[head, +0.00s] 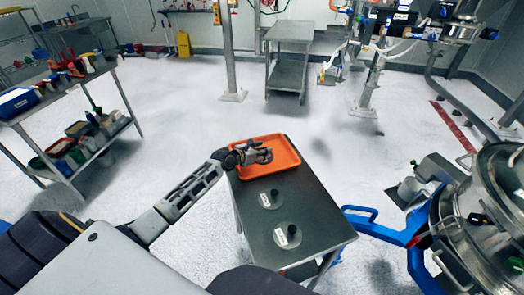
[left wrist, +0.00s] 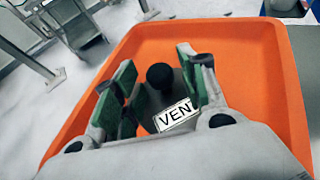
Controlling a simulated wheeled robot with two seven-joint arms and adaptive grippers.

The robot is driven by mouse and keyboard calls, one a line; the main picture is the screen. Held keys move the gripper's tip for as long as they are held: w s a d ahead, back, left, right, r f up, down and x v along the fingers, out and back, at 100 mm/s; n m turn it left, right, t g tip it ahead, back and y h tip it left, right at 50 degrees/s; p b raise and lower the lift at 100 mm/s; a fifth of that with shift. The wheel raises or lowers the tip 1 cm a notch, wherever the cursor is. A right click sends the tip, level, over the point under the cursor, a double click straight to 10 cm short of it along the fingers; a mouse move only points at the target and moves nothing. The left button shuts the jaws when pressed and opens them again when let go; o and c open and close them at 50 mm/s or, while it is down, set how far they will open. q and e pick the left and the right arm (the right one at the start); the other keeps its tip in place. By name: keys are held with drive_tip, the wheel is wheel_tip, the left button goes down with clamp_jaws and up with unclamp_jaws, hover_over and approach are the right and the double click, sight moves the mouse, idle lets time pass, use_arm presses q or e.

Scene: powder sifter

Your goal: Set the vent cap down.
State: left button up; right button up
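The vent cap, a grey disc with a black knob (left wrist: 160,76) and a white label reading "VEN" (left wrist: 175,116), sits in the orange tray (left wrist: 285,95). In the head view the orange tray (head: 290,156) is at the far end of a metal table, and my gripper mostly hides the cap. My left gripper (head: 256,154) is low over the tray. In the left wrist view its green-padded fingers (left wrist: 158,80) stand on both sides of the knob, with gaps showing between pads and knob. My right gripper is not in view.
Two more round lids with black knobs, a middle one (head: 268,200) and a near one (head: 287,238), lie on the metal table (head: 318,212). A steel vessel (head: 490,215) with a blue handle frame (head: 385,232) stands to the right. A loaded shelf (head: 60,100) is at left.

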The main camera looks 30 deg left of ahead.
use_arm(q)
drive_tip(key=shift+r, duration=0.15)
idle(0.3)
drive_tip(key=shift+p+v, duration=0.5)
drive_tip(key=shift+v, duration=5.5)
drive_tip(key=shift+d, duration=0.1)
